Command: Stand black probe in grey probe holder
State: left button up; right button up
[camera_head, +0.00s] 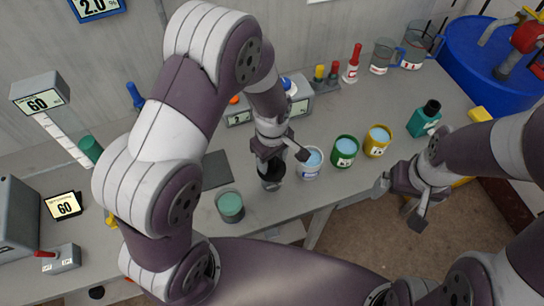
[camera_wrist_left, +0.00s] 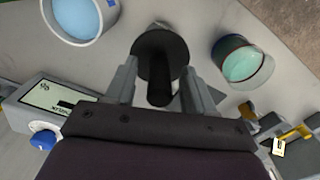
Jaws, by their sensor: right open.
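The black probe (camera_wrist_left: 160,75) shows in the left wrist view as a black rod with a round dark disc, between the two fingers of my left gripper (camera_wrist_left: 159,75). In the head view the black probe (camera_head: 271,168) is below my left gripper (camera_head: 273,157), low over the front of the bench. Whether the fingers press on it is unclear. A grey piece (camera_wrist_left: 158,26) shows just past the disc; I cannot tell whether it is the grey probe holder. My right gripper (camera_head: 402,204) is open and empty, beyond the bench's front edge at right.
A green-blue liquid beaker (camera_head: 230,206) stands left of the probe. A teal bottle (camera_head: 424,120) and blue drum (camera_head: 485,70) are farther right. A dark plate (camera_head: 213,168) lies at left.

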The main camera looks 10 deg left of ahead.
pick_arm(q)
notch_tip(320, 180, up, 13)
jog(key=b, duration=0.1)
jog(key=shift+f+b, duration=0.15)
jog(key=shift+b, duration=0.25)
dwell(0.3)
jog(key=s+a+f+m+t, duration=0.1)
jog(key=s+a+f+m, duration=0.2)
jog(key=s+a+m, duration=0.4)
jog(key=s+m, duration=0.1)
jog(key=m, duration=0.2)
jog(key=shift+s+a+m, duration=0.15)
jog(key=shift+a+m, duration=0.05)
jog(key=shift+m, duration=0.1)
jog(key=shift+r, duration=0.1)
dwell(0.9)
